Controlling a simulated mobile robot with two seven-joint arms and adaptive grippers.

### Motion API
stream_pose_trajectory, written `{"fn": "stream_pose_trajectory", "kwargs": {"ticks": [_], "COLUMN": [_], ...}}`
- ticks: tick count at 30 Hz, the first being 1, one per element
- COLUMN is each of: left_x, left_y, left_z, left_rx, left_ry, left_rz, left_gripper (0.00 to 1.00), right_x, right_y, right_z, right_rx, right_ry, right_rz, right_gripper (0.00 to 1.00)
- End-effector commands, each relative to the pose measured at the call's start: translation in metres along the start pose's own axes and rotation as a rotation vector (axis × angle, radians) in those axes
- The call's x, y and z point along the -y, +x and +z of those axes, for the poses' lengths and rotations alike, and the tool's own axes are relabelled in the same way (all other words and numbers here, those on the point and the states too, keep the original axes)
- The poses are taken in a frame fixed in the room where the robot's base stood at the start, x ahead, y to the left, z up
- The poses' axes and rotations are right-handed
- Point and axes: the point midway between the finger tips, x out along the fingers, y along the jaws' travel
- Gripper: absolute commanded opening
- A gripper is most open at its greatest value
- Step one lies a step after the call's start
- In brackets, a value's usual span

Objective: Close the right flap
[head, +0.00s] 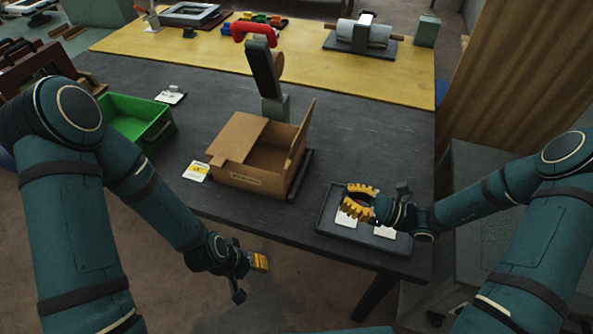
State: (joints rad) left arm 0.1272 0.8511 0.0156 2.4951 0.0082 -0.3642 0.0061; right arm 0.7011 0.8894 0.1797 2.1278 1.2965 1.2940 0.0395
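A brown cardboard box (248,181) stands on the dark table in the middle of the head view. Its left flap (239,137) lies folded in over the left part of the opening. Its right flap (300,137) stands up, tilted slightly outward, so the right part of the inside shows. My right gripper (352,203) is to the right of the box, above a dark tray, apart from the flap. Its yellow ridged fingers look spread, with nothing clear between them. My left gripper (259,262) hangs in front of the table edge, seen edge-on, away from the box.
The dark tray (328,222) holds white cards. A green bin (135,118) stands left of the box. A grey post with a red handle (262,75) rises right behind the box. A small label card (196,172) lies at its left. Dark tabletop between box and tray is clear.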

Motion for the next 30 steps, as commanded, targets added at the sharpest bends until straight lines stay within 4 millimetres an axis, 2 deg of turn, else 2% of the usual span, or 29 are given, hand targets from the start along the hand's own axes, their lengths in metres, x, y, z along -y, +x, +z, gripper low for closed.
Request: {"fn": "stream_pose_trajectory", "kwargs": {"ticks": [5, 21, 27, 30], "left_x": [0.000, 0.001, 0.001, 0.002], "left_y": [0.000, 0.003, 0.004, 0.004], "left_z": [0.000, 0.001, 0.002, 0.002], "left_rx": [-0.001, 0.002, 0.004, 0.004], "left_ry": [0.000, 0.001, 0.001, 0.001], "left_rz": [0.000, 0.000, 0.000, 0.000], "left_gripper": [0.47, 0.47, 0.47, 0.47], "right_x": [0.006, 0.006, 0.007, 0.007], "right_y": [0.007, 0.106, 0.130, 0.135], "right_z": [0.005, 0.006, 0.006, 0.006], "right_rx": [0.026, 0.022, 0.021, 0.021], "right_ry": [0.002, 0.003, 0.000, 0.001], "right_rz": [-0.023, -0.017, -0.018, -0.020], "right_gripper": [0.00, 0.00, 0.00, 0.00]}}
